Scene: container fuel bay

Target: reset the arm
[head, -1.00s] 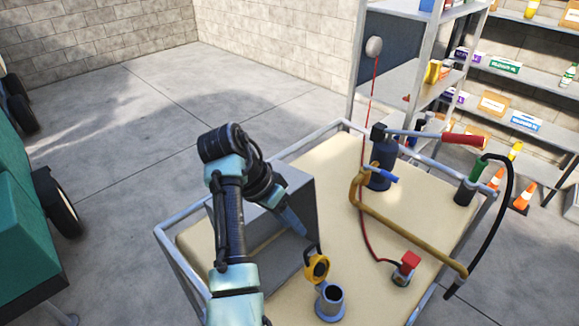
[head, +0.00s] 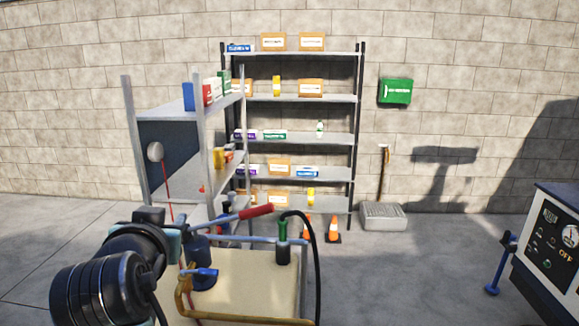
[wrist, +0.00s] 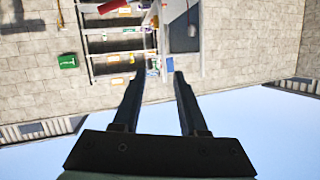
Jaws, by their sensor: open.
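My gripper (wrist: 157,78) shows in the wrist view with its two fingers apart and nothing between them. That view is upside down, with the wall and shelves at the top and sky below. In the head view part of my arm (head: 105,275) shows at the lower left, in front of the cart; the gripper's fingers cannot be made out there.
A cream-topped cart (head: 250,280) holds a dark blue pump (head: 203,265) with a red-handled lever (head: 257,211) and a yellow pipe (head: 190,303). Shelves (head: 300,97) stand behind. Orange cones (head: 333,229) and a control panel (head: 552,245) are to the right. Open floor lies between.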

